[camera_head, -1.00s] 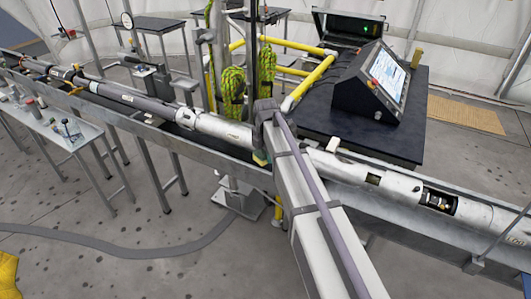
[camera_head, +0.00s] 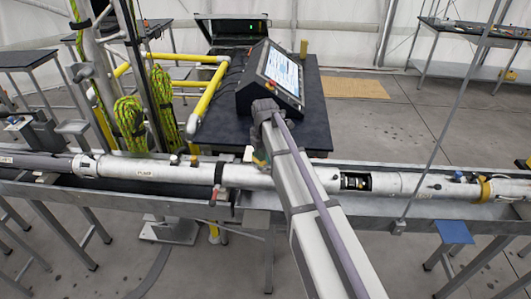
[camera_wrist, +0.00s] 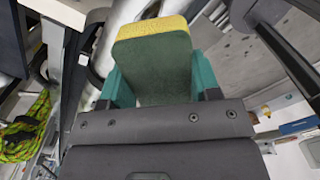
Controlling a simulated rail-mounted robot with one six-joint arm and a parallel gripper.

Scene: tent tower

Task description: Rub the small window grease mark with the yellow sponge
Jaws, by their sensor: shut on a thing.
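My gripper (camera_wrist: 158,75) has teal fingers shut on the yellow sponge, seen in the wrist view. The sponge's yellow edge (camera_wrist: 150,27) faces away, and its dark green pad fills the space between the fingers. In the head view, only a small yellow bit of sponge (camera_head: 259,162) shows beside my arm, by the long silver tube (camera_head: 235,175). I cannot tell whether it touches the tube. A dark window opening (camera_head: 356,183) with parts inside lies in the tube, right of my arm. My arm hides part of the tube. I cannot make out a grease mark.
The tube lies in a long metal trough (camera_head: 405,212). Behind it stand a dark table (camera_head: 318,120) with a screen console (camera_head: 275,80), yellow railings (camera_head: 208,105) and green rope coils (camera_head: 130,122). A thin slanted rod (camera_head: 444,125) rises right of my arm.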

